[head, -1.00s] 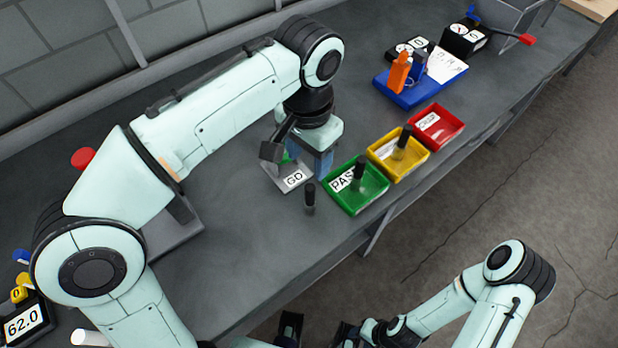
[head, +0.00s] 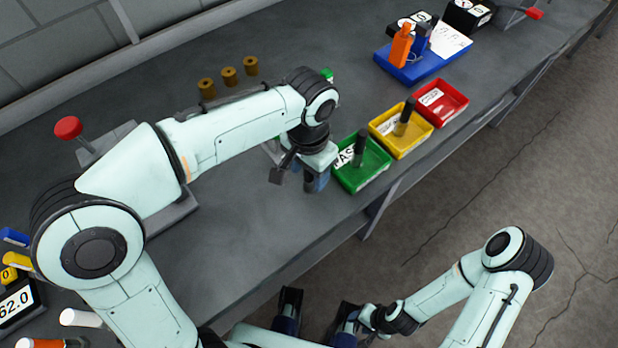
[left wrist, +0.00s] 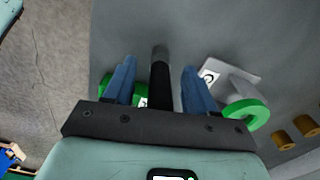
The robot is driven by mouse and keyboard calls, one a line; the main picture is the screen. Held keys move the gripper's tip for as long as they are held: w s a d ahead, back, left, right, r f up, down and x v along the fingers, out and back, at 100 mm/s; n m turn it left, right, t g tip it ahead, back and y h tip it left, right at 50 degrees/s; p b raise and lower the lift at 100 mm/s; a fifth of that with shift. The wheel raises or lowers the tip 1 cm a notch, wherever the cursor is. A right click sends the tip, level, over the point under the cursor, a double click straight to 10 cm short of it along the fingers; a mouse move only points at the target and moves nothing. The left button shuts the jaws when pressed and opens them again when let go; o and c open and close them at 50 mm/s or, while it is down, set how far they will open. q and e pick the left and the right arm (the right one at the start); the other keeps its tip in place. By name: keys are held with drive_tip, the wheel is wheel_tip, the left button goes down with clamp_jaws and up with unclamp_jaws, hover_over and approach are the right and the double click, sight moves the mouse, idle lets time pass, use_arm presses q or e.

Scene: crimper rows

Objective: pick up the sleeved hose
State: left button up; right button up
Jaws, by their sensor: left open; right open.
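The sleeved hose (left wrist: 160,82), a dark upright cylinder with a greyer end, stands between the two blue fingers of my left gripper (left wrist: 158,75) in the left wrist view. The fingers are apart, with a gap visible on each side of it. In the head view my left gripper (head: 317,182) is low over the bench near its front edge, left of the green tray. It mostly hides the hose there. My right gripper (head: 317,322) is open and empty at the bottom of the head view, off the bench.
Green (head: 376,176), yellow (head: 416,140) and red (head: 455,103) trays line the front edge; the green and yellow ones each hold a dark hose piece. A blue stand (head: 424,73) is behind. Brass pieces (head: 229,77) stand at the back.

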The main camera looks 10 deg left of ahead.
use_arm(q)
drive_tip(key=shift+f, duration=0.1)
drive_tip(key=shift+c, duration=0.3)
clamp_jaws()
